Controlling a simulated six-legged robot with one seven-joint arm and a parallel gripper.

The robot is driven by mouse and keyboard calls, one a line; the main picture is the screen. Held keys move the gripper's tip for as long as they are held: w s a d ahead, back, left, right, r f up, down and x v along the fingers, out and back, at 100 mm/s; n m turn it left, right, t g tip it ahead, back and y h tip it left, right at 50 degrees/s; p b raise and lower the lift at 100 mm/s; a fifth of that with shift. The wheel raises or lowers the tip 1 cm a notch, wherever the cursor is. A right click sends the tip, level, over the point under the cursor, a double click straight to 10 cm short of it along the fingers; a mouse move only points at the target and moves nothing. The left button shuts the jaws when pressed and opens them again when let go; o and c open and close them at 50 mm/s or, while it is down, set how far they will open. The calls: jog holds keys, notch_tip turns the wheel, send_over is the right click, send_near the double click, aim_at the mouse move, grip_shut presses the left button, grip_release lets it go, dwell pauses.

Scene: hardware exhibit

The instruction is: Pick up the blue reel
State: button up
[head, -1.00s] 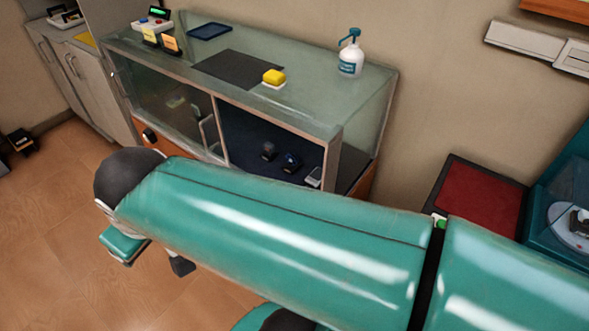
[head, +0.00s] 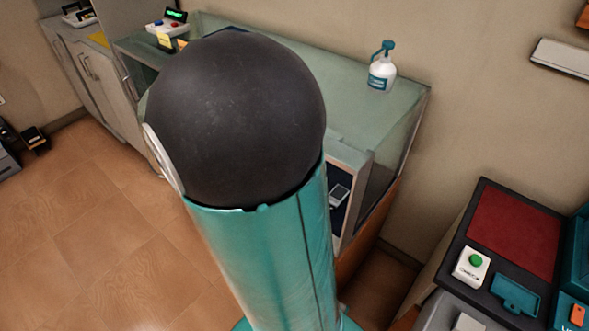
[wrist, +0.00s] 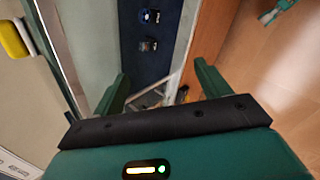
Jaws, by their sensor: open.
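What looks like the blue reel (wrist: 150,15), a small dark round thing with a blue ring, lies on the dark blue floor of the glass display cabinet near the top of the wrist view. In the head view it is hidden behind my arm. My gripper (wrist: 162,70) is open and empty, its two green fingers wide apart. In the wrist picture the reel lies above and between the fingers, apart from them. My gripper does not show in the head view.
A small dark thing (wrist: 147,45) lies beside the reel. The glass cabinet (head: 415,92) has a frame edge around its opening and a pump bottle (head: 382,72) on top. A silvery thing (head: 339,195) is inside. A button box (head: 472,267) and red mat (head: 515,230) are at right.

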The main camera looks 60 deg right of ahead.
jog(key=s+d+f+n+h, duration=0.1)
jog(key=d+f+n, duration=0.3)
jog(key=d+f, duration=0.3)
jog(key=s+d+f+n+h, duration=0.2)
jog(key=d+f+n, duration=0.2)
jog(key=d+f, duration=0.3)
jog(key=s+d+f+n+h, duration=0.1)
jog(key=d+f+n+h, duration=0.1)
jog(key=d+f+n, duration=0.2)
jog(key=shift+s+d+f, duration=0.1)
jog(key=shift+d+f, duration=0.5)
jog(key=shift+f, duration=0.5)
jog(key=shift+s+d+f, duration=0.1)
jog(key=shift+d+f, duration=0.5)
jog(key=shift+f, duration=0.45)
jog(key=shift+d+f, duration=0.6)
jog(key=shift+f, duration=0.5)
jog(key=shift+s+d+f+n, duration=0.1)
jog(key=shift+d+f+n, duration=0.1)
jog(key=shift+d+n, duration=0.1)
jog(key=x, duration=0.7)
jog(key=shift+r+x, duration=0.2)
jog(key=shift+x, duration=1.35)
jog(key=shift+r+x, duration=0.15)
jog(key=shift+x, duration=1.4)
jog(key=shift+s+d, duration=0.1)
jog(key=c, duration=1.1)
